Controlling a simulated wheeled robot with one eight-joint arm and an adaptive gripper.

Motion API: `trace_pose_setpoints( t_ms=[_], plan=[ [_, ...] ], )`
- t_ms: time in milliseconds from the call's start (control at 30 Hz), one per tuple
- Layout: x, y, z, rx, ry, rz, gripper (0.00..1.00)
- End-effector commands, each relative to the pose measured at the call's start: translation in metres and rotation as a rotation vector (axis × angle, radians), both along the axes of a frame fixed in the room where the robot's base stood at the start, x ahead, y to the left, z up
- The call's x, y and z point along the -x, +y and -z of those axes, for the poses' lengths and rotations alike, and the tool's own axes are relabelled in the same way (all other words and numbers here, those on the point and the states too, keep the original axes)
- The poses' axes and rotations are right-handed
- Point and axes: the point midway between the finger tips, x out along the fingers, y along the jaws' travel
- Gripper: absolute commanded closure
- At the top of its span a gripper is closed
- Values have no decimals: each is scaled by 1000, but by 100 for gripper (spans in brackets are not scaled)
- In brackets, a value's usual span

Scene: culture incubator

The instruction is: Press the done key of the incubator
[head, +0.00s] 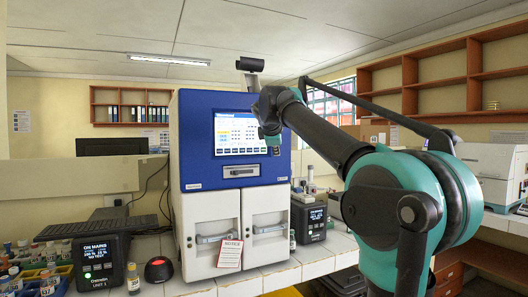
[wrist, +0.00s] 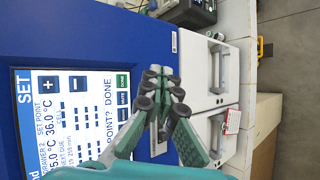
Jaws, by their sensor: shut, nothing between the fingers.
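The blue and white incubator (head: 226,180) stands on the bench, its lit touchscreen (head: 236,128) facing me. In the wrist view the screen (wrist: 66,120) appears turned sideways, with plus and minus keys and temperature readings. A green key (wrist: 123,81), apparently the done key, sits at the end of the key strip; its small lettering is hard to read. My gripper (head: 270,138) is in front of the screen's right edge in the head view. In the wrist view its fingertips (wrist: 159,76) are together and empty, beside the green key; whether they touch the panel cannot be told.
Two white doors with handles are below the screen, and a notice tag (head: 230,254) hangs there. Dark display units (head: 101,262) (head: 309,218) stand on both sides of the incubator. Bottles and racks crowd the bench at left.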

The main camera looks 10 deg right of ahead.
Motion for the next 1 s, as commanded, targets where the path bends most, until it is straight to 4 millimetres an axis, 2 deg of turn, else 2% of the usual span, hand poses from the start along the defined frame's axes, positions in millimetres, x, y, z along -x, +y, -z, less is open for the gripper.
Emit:
trace_pose_setpoints(
  t_ms=[400, 600, 1000],
  plan=[
    [-50, 17, 0, -1, 1, 1, 100],
    [-69, 22, 0, -1, 1, 1, 100],
    [-77, 25, 0, -1, 0, 1, 100]
  ],
)
